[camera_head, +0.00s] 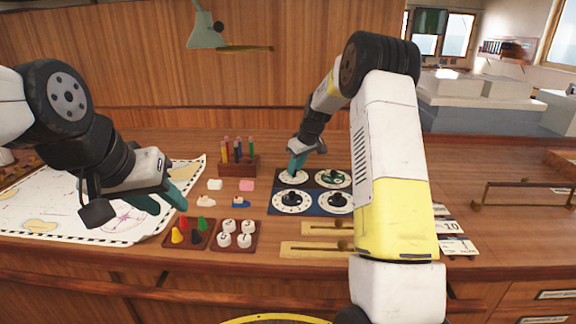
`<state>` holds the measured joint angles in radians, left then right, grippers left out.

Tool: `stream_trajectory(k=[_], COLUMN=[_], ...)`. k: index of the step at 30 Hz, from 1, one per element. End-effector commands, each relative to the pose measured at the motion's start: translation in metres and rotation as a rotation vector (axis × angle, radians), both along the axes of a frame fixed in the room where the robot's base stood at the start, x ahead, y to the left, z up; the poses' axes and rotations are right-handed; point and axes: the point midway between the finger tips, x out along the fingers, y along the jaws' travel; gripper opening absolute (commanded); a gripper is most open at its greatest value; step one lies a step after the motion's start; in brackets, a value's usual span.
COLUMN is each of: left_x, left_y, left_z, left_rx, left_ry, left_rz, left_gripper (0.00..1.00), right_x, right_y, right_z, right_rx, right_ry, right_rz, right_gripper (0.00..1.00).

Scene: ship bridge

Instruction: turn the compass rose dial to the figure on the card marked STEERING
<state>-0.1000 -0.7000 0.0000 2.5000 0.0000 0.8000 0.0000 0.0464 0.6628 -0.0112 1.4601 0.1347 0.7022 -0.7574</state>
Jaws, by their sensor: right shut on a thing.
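Four white-faced dials with dark knobs sit on a dark blue panel (314,206). My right gripper (297,166) reaches down to the upper left dial (287,180) and is shut on its knob, which the fingers hide. The upper right dial (325,184), lower left dial (282,206) and lower right dial (331,208) are untouched. The dial markings are too small to read, so I cannot tell which is the compass rose dial. Cards (451,226) lie at the right, partly behind my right arm; one shows "10", but no STEERING label is legible. My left gripper (161,203) is open and empty above the chart.
A chart (50,207) covers the desk's left. A pencil holder (238,166), a tray of coloured pawns (188,241) and a tray of white lettered pieces (236,246) stand left of the panel. A brass rail (520,186) is at right.

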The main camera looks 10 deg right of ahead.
Motion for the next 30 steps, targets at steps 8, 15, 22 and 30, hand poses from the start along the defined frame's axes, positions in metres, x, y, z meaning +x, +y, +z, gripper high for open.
stream_trajectory(k=[8, 15, 22, 30], left_x=[0.0000, 0.0000, 0.0000, 0.0000], left_y=[0.0000, 0.0000, 0.0000, 0.0000], left_z=[0.0000, 0.0000, 0.0000, 0.0000], left_rx=[0.000, 0.000, 0.000, 0.000], left_ry=[0.000, 0.000, 0.000, 0.000], left_rz=[0.000, 0.000, 0.000, 0.000], left_gripper=[0.36, 0.36, 0.36, 0.36], right_x=[-0.0010, -0.0013, -0.0011, 0.0000], right_y=[0.0042, 0.0063, 0.0081, 0.0101], right_z=[0.0014, 0.0012, 0.0007, 0.0010], right_rx=[-0.002, -0.004, -0.004, -0.004], right_ry=[-0.003, -0.003, -0.003, -0.004], right_rz=[-0.251, -0.477, -0.696, -0.951], right_gripper=[0.00, 0.00, 0.00, 0.00])
